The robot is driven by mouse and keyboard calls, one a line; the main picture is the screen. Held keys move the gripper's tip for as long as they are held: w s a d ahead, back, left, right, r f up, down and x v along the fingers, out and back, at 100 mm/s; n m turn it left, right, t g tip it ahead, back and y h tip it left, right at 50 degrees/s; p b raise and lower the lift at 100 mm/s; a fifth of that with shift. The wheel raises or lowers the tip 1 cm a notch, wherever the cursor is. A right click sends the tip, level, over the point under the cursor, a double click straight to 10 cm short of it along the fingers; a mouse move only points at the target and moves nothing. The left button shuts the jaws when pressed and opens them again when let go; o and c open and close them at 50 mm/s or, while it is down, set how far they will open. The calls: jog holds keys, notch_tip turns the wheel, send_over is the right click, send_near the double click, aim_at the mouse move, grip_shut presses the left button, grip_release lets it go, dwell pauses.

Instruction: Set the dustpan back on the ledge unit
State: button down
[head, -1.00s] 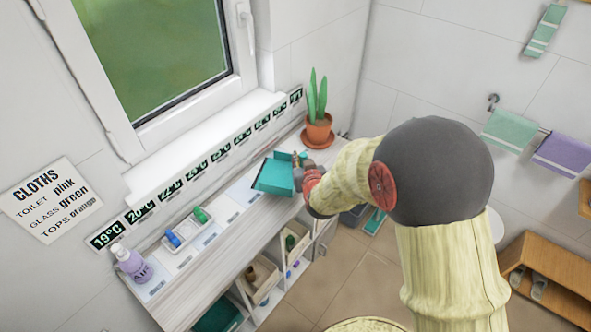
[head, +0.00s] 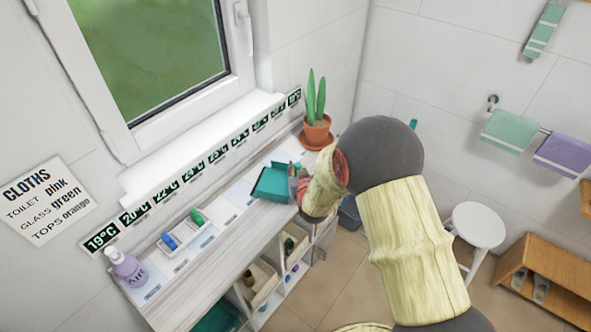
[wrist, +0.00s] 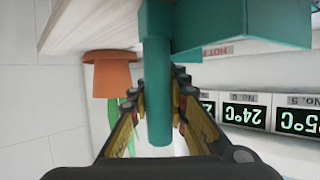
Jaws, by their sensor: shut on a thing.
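The teal dustpan (head: 270,183) is over the far part of the ledge unit's wooden top (head: 205,272), near the potted plant. I cannot tell whether it touches the top. My gripper (head: 298,180) is at the dustpan's right side in the head view, partly hidden by my arm. In the wrist view my gripper (wrist: 159,100) is shut on the teal dustpan handle (wrist: 158,70), with one finger on each side. The dustpan's pan (wrist: 245,28) fills the upper right there, and the ledge top (wrist: 80,25) shows upside down.
A plant in a terracotta pot (head: 317,130) stands at the far end; its pot (wrist: 108,75) also shows in the wrist view. A white tray (head: 190,238) with blue and green bottles and a lilac bottle (head: 126,266) stand nearer. Temperature labels (head: 195,170) line the wall.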

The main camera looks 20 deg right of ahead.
jog(key=shift+f, duration=0.2)
jog(key=c, duration=1.7)
grip_release()
jog(key=shift+r, duration=0.15)
